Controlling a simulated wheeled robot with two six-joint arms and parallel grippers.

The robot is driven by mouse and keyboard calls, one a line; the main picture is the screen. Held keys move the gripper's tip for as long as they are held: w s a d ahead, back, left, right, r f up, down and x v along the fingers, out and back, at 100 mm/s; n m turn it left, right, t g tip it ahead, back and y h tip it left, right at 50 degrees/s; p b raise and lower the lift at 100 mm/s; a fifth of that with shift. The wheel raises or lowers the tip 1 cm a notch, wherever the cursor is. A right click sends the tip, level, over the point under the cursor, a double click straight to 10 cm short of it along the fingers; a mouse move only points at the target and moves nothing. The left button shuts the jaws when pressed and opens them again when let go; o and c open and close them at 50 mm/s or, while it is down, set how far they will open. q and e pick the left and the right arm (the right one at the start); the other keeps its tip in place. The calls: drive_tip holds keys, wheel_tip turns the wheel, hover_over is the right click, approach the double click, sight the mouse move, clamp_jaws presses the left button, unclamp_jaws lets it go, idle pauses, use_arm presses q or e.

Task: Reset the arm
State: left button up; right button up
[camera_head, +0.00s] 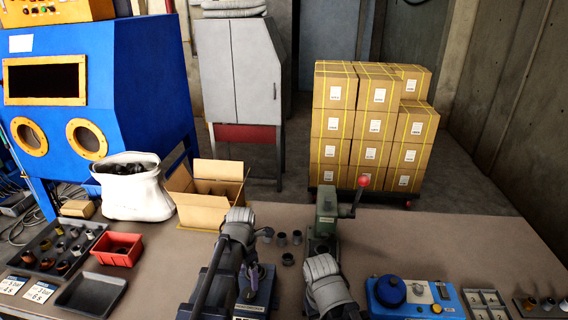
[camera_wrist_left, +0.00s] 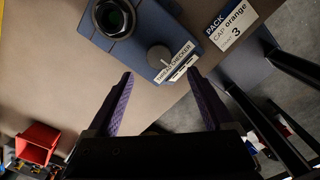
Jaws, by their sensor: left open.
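My left gripper (camera_wrist_left: 159,75) shows in the left wrist view with its two purple-lined fingers spread apart and nothing between them. In the head view my left gripper (camera_head: 250,279) is partly hidden by its own arm, above a blue device at the front middle. The left wrist view shows this blue thread checker (camera_wrist_left: 143,40), with a black ring and a grey knob, just beyond the fingertips. My right arm reaches up at the front middle of the head view, right of the left arm; its gripper is not seen.
A green press (camera_head: 325,215) with a red-knobbed lever stands behind the arms, near several dark cups (camera_head: 288,258). A blue unit (camera_head: 412,297) is at the right. A red bin (camera_head: 118,249), black tray (camera_head: 91,294), white sack (camera_head: 133,190) and open carton (camera_head: 203,207) are at the left. The table's right part is mostly clear.

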use_arm(q)
drive_tip(key=s+d+m, duration=0.5)
drive_tip(key=s+m, duration=0.2)
drive_tip(key=m, duration=0.8)
drive_tip(key=s+d+m+y, duration=0.1)
drive_tip(key=s+d+m, duration=0.4)
drive_tip(key=m, duration=1)
drive_tip(key=s, duration=0.2)
drive_tip(key=shift+s+d, duration=0.15)
drive_tip(key=shift+s, duration=0.25)
drive_tip(key=shift+r, duration=0.1)
drive_tip(key=shift+c, duration=0.2)
